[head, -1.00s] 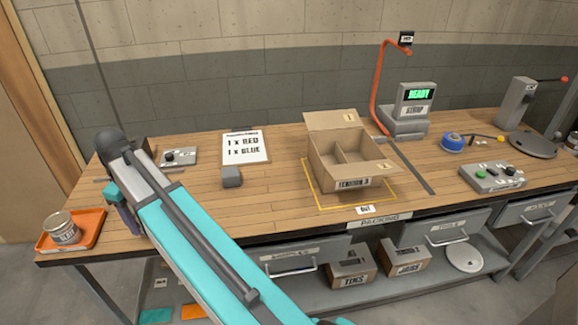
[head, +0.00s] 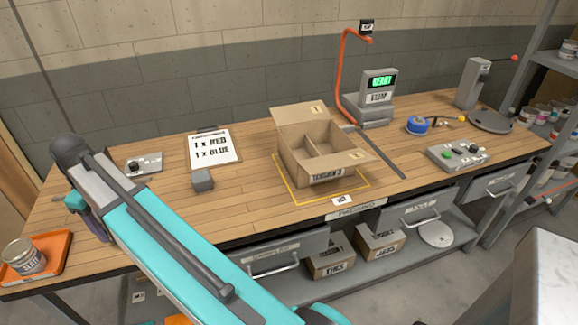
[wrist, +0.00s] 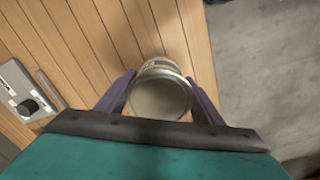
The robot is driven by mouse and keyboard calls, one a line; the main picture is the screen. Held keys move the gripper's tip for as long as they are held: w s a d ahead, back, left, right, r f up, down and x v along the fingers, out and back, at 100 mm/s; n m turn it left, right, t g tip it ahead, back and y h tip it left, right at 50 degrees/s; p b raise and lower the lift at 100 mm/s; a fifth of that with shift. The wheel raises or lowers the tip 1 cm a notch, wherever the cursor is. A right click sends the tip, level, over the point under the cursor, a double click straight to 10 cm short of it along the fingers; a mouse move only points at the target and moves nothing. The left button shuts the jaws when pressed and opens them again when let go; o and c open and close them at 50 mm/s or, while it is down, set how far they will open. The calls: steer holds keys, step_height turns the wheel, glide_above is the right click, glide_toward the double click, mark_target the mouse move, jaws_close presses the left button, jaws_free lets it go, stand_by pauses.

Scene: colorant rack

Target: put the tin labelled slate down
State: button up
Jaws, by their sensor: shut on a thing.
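In the wrist view a tin (wrist: 160,95) with a pale round lid sits between the two purple fingers of my gripper (wrist: 160,100), which is shut on it. Its label cannot be read from here. Wooden bench top (wrist: 120,35) shows around it; I cannot tell whether the tin touches the wood. In the head view my gripper (head: 82,208) is at the bench's left part, mostly hidden by my arm, and the held tin is hidden. Another tin (head: 24,257), its label too small to read surely, stands on an orange tray (head: 57,248) at the far left.
A clipboard (head: 215,148) and a small grey block (head: 201,180) lie right of my arm. An open carton (head: 310,155) stands mid-bench inside a yellow outline. A grey control box (wrist: 28,92) is left of my gripper. Bare floor (wrist: 262,70) lies beyond the bench edge.

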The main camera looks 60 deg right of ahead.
steer(key=s+d+r+m+p, duration=0.1)
steer(key=d+r+m+p, duration=0.15)
steer(key=d, duration=0.55)
steer(key=s+d+r+m+p, duration=0.15)
steer(key=d+m, duration=0.25)
steer(key=d, duration=0.4)
step_height(320, 180, up, 12)
steer(key=m+p, duration=1.3)
steer(key=m, duration=0.4)
glide_above(315, 151)
steer(key=a, duration=0.6)
steer(key=shift+w+f+n, duration=0.1)
steer(key=shift+w+n, duration=0.15)
steer(key=shift+w, duration=0.05)
steer(key=shift+f+b, duration=2.8)
steer(key=shift+f, duration=3.95)
